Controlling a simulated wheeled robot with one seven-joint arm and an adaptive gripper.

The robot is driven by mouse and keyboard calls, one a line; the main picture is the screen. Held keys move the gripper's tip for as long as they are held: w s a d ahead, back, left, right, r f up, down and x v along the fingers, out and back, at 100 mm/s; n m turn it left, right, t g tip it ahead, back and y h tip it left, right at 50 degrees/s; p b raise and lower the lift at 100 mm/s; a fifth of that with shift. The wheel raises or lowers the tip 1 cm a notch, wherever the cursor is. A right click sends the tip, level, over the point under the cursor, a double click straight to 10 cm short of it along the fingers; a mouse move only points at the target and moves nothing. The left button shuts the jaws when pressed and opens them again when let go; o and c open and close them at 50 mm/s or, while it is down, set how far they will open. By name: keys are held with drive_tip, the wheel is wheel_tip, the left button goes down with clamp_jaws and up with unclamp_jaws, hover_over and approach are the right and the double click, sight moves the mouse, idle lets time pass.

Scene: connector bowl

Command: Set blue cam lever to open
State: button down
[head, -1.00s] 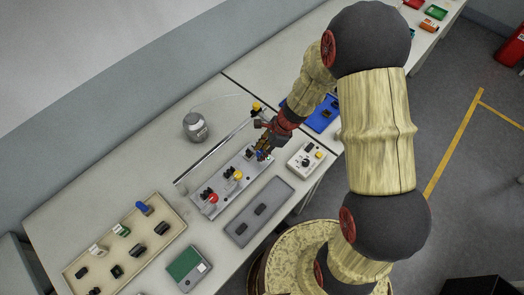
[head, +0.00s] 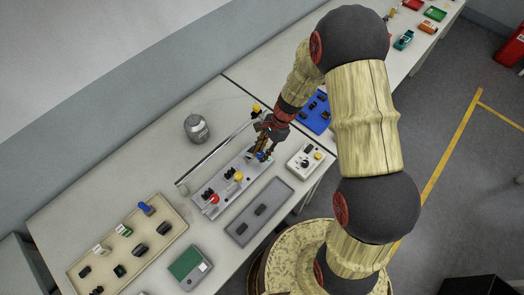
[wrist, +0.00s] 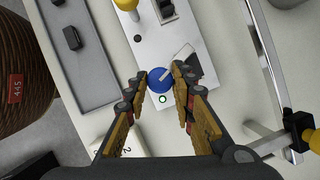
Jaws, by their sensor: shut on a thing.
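The blue cam lever (wrist: 159,80) shows in the wrist view as a round blue knob with a pale bar, on the light grey connector panel (wrist: 158,45). A small green-ringed indicator sits just beside it. My gripper (wrist: 162,77) has its two fingers on either side of the blue knob, shut on it. In the head view my gripper (head: 262,153) is over the right end of the panel (head: 207,209), and only a little blue of the lever shows by the fingers.
A yellow knob (head: 239,176) and a red knob (head: 213,199) stand on the same panel. A grey tray (head: 235,228) lies in front, a white switch box (head: 305,161) to the right. A metal rail (head: 213,158) runs behind. A beige tray (head: 161,261) holds several connectors.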

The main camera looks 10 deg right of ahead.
drive_tip(key=n, duration=0.2)
drive_tip(key=n+g, duration=0.1)
drive_tip(key=n, duration=0.1)
drive_tip(key=n+g+h, duration=0.1)
drive_tip(key=n, duration=0.1)
drive_tip(key=shift+w+a+n+p, duration=0.1)
drive_tip(key=shift+w+n+p, duration=0.15)
drive_tip(key=shift+n+p, duration=0.05)
drive_tip(key=n+h, duration=0.1)
drive_tip(key=n, duration=0.2)
drive_tip(key=n+g+h, duration=0.1)
drive_tip(key=n, duration=0.2)
drive_tip(key=shift+a, duration=0.15)
drive_tip(key=shift+n, duration=0.3)
drive_tip(key=c, duration=1.5)
unclamp_jaws()
drive_tip(key=shift+g, duration=0.3)
drive_tip(key=a+v, duration=0.1)
drive_tip(key=v, duration=1.1)
drive_tip(key=shift+d, duration=0.3)
